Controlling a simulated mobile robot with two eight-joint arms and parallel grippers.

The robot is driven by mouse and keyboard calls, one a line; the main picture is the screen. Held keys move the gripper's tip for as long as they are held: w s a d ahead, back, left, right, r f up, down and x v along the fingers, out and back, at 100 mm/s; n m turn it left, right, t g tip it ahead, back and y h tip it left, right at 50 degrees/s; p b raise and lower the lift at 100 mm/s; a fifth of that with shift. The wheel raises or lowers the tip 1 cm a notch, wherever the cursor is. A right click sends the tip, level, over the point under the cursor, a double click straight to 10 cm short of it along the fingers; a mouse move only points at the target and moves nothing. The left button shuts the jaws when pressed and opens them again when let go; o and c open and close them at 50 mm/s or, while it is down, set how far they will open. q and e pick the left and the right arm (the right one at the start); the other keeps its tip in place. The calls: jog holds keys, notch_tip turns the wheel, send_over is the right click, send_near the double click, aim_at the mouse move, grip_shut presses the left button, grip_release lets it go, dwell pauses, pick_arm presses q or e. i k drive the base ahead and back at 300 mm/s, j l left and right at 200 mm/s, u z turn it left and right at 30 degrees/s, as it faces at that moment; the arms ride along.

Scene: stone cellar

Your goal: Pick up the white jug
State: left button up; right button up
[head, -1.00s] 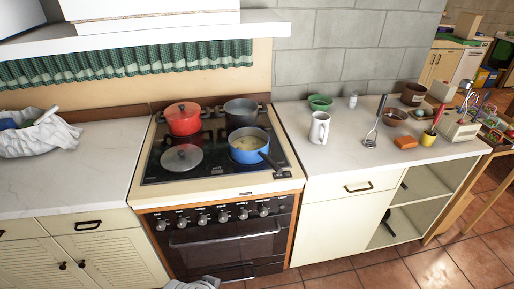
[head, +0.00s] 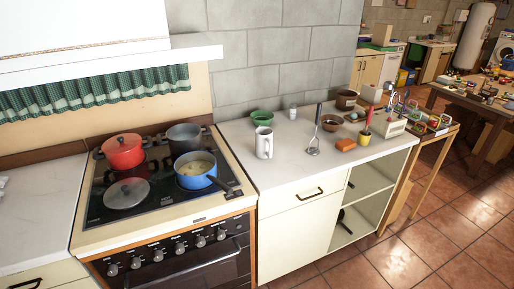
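The white jug (head: 264,143) stands upright on the light countertop (head: 285,168), just right of the stove. Its handle shows on its right side. A green bowl (head: 262,118) is close behind it. Neither of my grippers shows in the head view.
The stove (head: 160,190) holds a red pot (head: 123,151), a dark pot (head: 185,136), a blue pan (head: 196,172) and a loose lid (head: 127,194). Tiled floor at right is open.

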aim_at(263, 136)
jog(key=l+u, duration=0.1)
jog(key=u, duration=0.3)
jog(key=i+l+u, duration=0.1)
jog(key=u, duration=0.25)
jog(key=l+u, duration=0.1)
jog(key=u, duration=0.3)
jog(key=i+l+u, duration=0.1)
jog(key=l+u, duration=0.2)
jog(key=l, duration=0.2)
jog(key=l+u, duration=0.35)
jog(key=l, duration=0.15)
